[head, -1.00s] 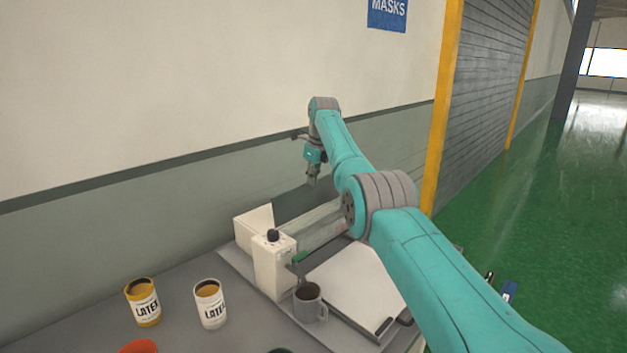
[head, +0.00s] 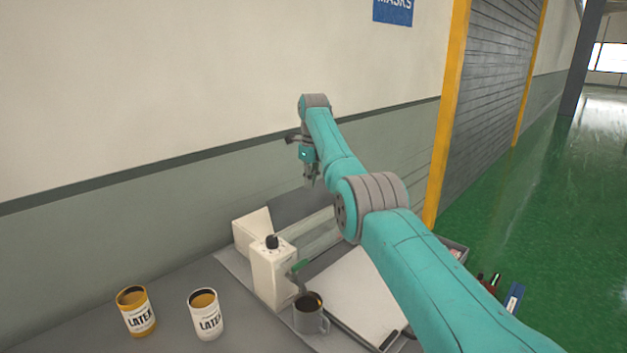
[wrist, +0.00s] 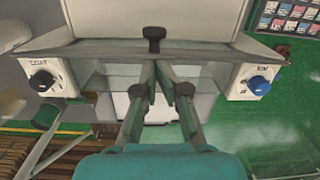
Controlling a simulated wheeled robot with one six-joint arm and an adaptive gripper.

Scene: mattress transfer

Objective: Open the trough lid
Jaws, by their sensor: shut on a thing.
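The trough (head: 272,278) stands on the bench against the wall, with a cream end block and a black knob facing me. In the wrist view its end blocks, with a black knob (wrist: 42,81) and a blue knob (wrist: 259,85), flank a clear middle part. The lid edge (wrist: 100,48) crosses above them, with a black handle (wrist: 153,33) at its middle. My gripper (head: 311,181) is above the trough's far part. In the wrist view my gripper (wrist: 160,68) is closed at the handle, just below its top. The exact contact is partly hidden by the fingers.
A yellow can (head: 136,313) and a white can (head: 206,315) stand on the bench at left. The wall is close behind; green floor is open at right.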

